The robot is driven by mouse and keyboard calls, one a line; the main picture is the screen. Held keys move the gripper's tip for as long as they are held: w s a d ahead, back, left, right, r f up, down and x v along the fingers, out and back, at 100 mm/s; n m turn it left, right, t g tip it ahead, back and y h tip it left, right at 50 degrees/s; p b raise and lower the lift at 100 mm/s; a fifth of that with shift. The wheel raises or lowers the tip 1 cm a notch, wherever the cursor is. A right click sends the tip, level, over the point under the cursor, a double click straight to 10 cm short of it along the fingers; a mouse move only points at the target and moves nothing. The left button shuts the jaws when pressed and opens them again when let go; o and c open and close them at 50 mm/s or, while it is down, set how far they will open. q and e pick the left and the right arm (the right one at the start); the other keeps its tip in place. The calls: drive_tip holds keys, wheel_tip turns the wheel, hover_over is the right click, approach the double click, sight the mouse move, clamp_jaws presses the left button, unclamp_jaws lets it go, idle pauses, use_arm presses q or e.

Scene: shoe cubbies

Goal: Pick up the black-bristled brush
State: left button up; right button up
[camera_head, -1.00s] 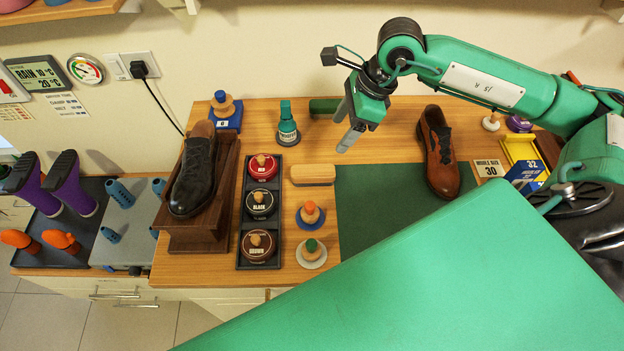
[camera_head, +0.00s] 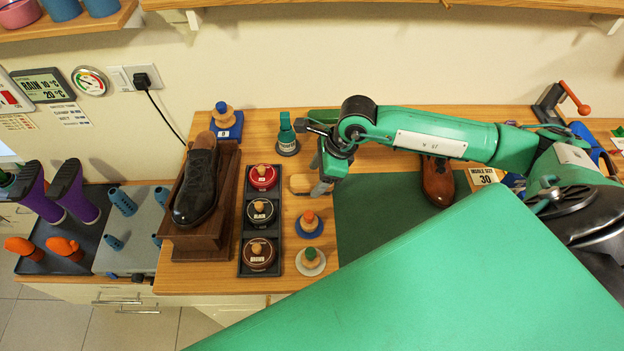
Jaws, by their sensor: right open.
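A wooden-backed brush (camera_head: 298,184) lies on the table right of the tray of polish tins; its bristles face down and their colour cannot be made out. A green-backed block (camera_head: 324,114), perhaps another brush, lies at the back and is partly covered by my right arm. My right gripper (camera_head: 322,187) points down at the right end of the wooden-backed brush and hides that end. It is open with nothing between its fingers; whether it touches the brush cannot be told. My left gripper is out of view.
A tray (camera_head: 244,225) of polish tins is left of the brush. A black shoe (camera_head: 197,190) rests on a wooden stand. A green mat (camera_head: 375,215) and a brown shoe (camera_head: 437,183) are right.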

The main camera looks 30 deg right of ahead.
sight(314, 180)
drive_tip(key=shift+x, duration=0.95)
drive_tip(key=shift+c, duration=0.2)
drive_tip(key=c, duration=1.1)
drive_tip(key=shift+o, duration=0.2)
drive_tip(key=shift+r, duration=0.2)
drive_tip(key=shift+w+r, duration=0.1)
drive_tip(key=shift+r, duration=0.55)
wheel_tip(314, 180, up, 18)
drive_tip(key=b, duration=0.3)
drive_tip(key=shift+r, duration=0.25)
